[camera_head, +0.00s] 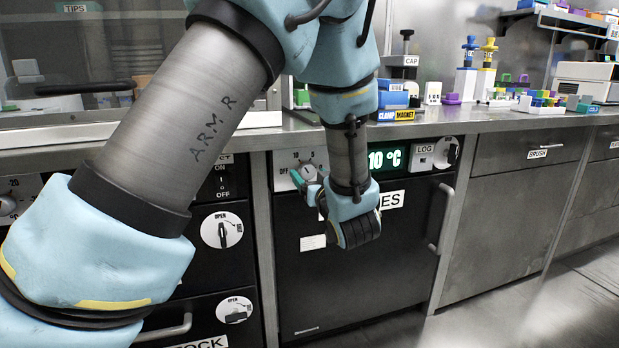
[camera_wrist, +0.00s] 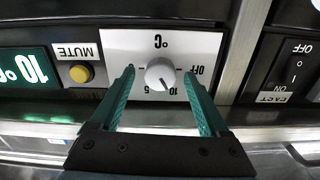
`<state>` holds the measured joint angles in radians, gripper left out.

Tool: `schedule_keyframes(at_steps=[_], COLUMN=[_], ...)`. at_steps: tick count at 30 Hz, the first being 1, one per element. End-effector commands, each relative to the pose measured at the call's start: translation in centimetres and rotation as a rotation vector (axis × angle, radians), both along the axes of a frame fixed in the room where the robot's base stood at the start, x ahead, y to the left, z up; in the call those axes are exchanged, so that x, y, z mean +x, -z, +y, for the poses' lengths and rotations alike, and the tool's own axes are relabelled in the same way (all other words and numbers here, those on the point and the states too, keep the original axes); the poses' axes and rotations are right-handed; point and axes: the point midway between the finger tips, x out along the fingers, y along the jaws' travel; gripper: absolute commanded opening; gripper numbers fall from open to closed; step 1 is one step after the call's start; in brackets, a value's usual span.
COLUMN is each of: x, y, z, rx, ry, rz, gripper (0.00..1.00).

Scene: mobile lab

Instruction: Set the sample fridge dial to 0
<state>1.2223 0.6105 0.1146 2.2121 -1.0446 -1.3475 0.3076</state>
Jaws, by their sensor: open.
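The fridge dial (camera_wrist: 160,74) is a round white knob on a white plate marked °C, OFF, 5 and 10, upside down in the wrist view. Its dark pointer line appears to aim near the 10 mark. The green display (camera_head: 385,159) reads 10 °C. My gripper (camera_wrist: 159,79) is open, with one green finger on each side of the knob and a visible gap on both sides. In the head view the dial plate (camera_head: 288,160) is partly hidden by my wrist and fingers. The black sample fridge (camera_head: 400,240) is closed under the counter.
A yellow MUTE button (camera_wrist: 81,73) lies left of the dial in the wrist view. An ON/OFF rocker switch (camera_wrist: 294,67) is on the panel to the right.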

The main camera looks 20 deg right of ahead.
Motion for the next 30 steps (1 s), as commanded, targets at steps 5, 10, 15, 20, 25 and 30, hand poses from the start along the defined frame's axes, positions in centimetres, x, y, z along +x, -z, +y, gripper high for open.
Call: schedule_keyframes(at_steps=[5,10,15,20,25,30], x=[0.95,1.00,0.98,0.97,0.96,0.96], y=[0.01,-0.01,0.00,0.00,0.00,0.00], z=[-0.07,-0.09,-0.09,-0.09,-0.09,-0.09], rx=[0.001,0.001,0.001,0.001,0.001,0.001], ry=[-0.001,0.000,0.000,0.000,0.000,0.000], rz=[0.000,0.000,0.000,0.000,0.000,0.001], gripper=[0.79,0.79,0.69,0.51,0.32,0.13])
